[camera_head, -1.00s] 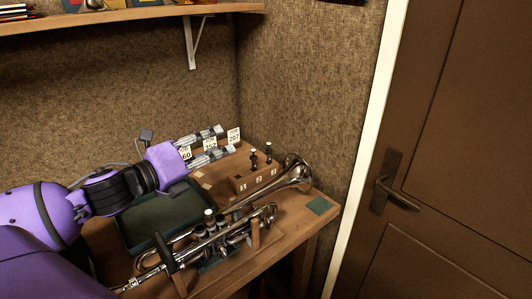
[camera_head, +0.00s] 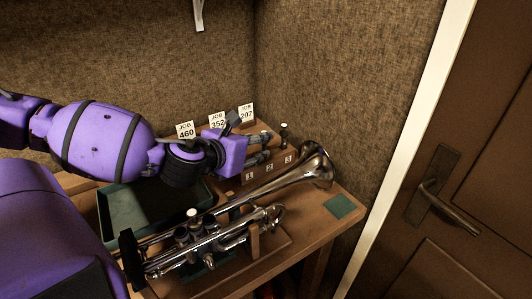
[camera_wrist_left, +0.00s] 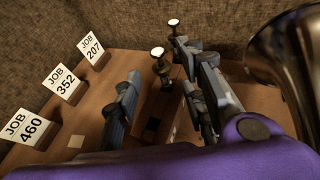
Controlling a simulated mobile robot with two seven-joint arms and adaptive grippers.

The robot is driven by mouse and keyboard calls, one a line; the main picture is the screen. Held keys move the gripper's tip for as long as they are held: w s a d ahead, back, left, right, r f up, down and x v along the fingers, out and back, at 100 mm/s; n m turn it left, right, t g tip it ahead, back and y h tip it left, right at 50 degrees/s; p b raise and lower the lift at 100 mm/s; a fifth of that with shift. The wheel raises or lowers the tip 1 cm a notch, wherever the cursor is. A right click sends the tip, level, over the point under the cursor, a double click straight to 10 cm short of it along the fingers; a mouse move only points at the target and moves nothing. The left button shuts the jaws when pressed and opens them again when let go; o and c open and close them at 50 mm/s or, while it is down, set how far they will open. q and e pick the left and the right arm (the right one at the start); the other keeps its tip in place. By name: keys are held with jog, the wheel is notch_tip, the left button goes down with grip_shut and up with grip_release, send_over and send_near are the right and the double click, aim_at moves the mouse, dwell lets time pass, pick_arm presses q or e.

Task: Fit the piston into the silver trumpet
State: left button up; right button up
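The silver trumpet (camera_head: 222,243) lies across a wooden stand, its bell (camera_head: 316,166) at the back right. One valve top (camera_head: 191,213) on it has a white cap. Two dark pistons with white tops stand at the block marked 1, 2, 3 (camera_head: 270,170). The far piston (camera_head: 284,131) shows in the head view; it also shows in the left wrist view (camera_wrist_left: 173,24). The near piston (camera_wrist_left: 158,60) is between the fingers of my left gripper (camera_wrist_left: 160,98), which is open. In the head view my left gripper (camera_head: 268,147) hides that piston. My right gripper is not in view.
A green tray (camera_head: 117,213) lies left of the trumpet. A green patch (camera_head: 339,206) lies at the bench's right corner. A door (camera_head: 490,150) is at right.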

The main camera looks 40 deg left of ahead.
pick_arm(q)
jog(key=shift+w+a+f+b, duration=0.15)
jog(key=shift+w+f+b, duration=0.2)
jog(key=shift+w+f, duration=0.7)
jog(key=shift+w+r, duration=0.1)
jog(key=shift+w, duration=0.45)
jog(key=shift+c, duration=0.2)
grip_shut()
